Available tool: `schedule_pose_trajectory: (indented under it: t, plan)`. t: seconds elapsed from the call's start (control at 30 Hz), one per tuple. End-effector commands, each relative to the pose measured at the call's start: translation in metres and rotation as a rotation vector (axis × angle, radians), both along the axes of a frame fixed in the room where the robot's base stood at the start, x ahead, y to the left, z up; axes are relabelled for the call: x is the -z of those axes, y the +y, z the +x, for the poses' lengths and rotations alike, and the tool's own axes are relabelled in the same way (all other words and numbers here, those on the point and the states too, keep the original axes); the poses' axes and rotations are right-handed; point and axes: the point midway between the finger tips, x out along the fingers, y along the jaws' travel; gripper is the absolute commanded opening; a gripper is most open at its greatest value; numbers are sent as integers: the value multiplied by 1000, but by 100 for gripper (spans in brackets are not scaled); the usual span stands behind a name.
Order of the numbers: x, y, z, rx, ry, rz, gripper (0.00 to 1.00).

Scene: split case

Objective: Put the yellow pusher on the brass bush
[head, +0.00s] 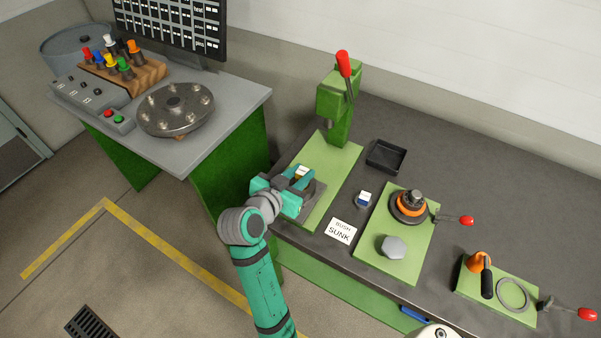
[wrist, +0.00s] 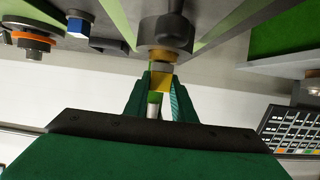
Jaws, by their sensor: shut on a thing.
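My gripper (head: 299,177) is over the dark fixture on the press's green base plate. It is shut on the yellow pusher (wrist: 160,82), a small block whose pale top (head: 302,171) shows between the fingers in the head view. In the upside-down wrist view, the fingers (wrist: 160,96) hold the pusher in line with a brass-coloured ring (wrist: 163,54), probably the brass bush, at a dark round holder (wrist: 164,32). Whether pusher and bush touch, I cannot tell. The bush is hidden in the head view.
The green press (head: 338,105) with its red-knobbed lever stands just behind my gripper. To the right are a blue-and-white block (head: 364,198), a black tray (head: 386,157), a "BUSH SUNK" card (head: 340,231) and a green plate (head: 372,254) with a clamp. Colourful tools stand in a wooden rack (head: 149,74).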

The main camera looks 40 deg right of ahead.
Motion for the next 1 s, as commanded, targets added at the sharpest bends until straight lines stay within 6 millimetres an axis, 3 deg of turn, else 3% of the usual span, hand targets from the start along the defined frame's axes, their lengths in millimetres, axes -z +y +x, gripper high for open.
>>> schedule_pose_trajectory:
  t: [0.2,0.23,0.3,0.67,1.0]
  plan:
    - [3,1,1,-2,0,-1,0]
    - [3,1,1,-2,0,0,30]
    - [3,2,1,-2,0,0,42]
    - [-2,1,1,-1,-2,0,42]
    - [-23,51,-18,-7,-2,-1,42]
